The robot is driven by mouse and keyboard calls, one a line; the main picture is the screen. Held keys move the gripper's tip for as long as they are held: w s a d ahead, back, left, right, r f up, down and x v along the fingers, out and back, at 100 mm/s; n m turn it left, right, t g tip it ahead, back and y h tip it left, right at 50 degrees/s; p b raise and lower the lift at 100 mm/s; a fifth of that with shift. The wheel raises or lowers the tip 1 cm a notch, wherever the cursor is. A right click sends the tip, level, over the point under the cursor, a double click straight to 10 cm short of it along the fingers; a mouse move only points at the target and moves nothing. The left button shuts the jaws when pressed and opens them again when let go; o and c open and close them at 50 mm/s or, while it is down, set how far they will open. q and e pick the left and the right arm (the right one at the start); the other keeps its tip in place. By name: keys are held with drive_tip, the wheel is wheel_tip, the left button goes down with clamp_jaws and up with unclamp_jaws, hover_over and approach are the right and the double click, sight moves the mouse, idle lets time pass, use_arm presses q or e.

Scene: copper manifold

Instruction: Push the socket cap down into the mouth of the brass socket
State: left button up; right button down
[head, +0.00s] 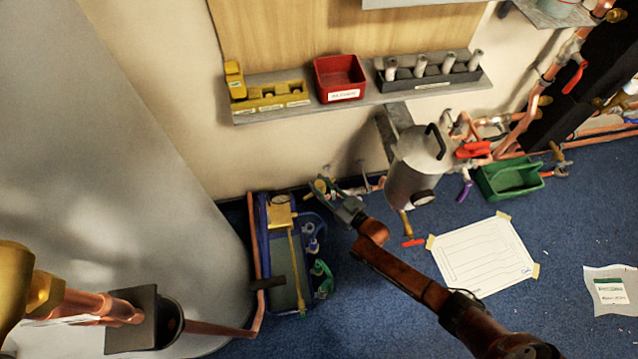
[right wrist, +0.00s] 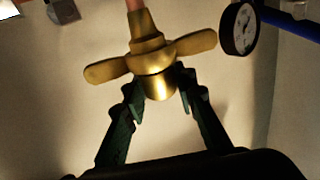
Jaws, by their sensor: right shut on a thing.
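In the right wrist view, a brass fitting (right wrist: 150,60) with two flat side wings sits at the end of a copper pipe (right wrist: 134,5). A short brass cylinder (right wrist: 160,86), which looks like the socket cap, shows at the fitting's near end. My right gripper (right wrist: 161,80) is shut on it, one dark finger on each side. I cannot tell how deep it sits in the mouth, which is hidden. In the head view, the right gripper (head: 321,186) is beside small brass parts by the wall, with the contact too small to read. My left gripper is not in view.
A steel canister (head: 412,175) stands right of the right gripper, close to copper pipes and valves. A blue tray (head: 262,235) lies on the floor to its left. A shelf (head: 365,98) with bins is above. A paper sheet (head: 485,257) lies on the blue carpet.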

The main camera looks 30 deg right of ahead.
drive_tip(key=c, duration=1.5)
unclamp_jaws()
wheel_tip(320, 180, up, 10)
drive_tip(key=shift+r, duration=0.1)
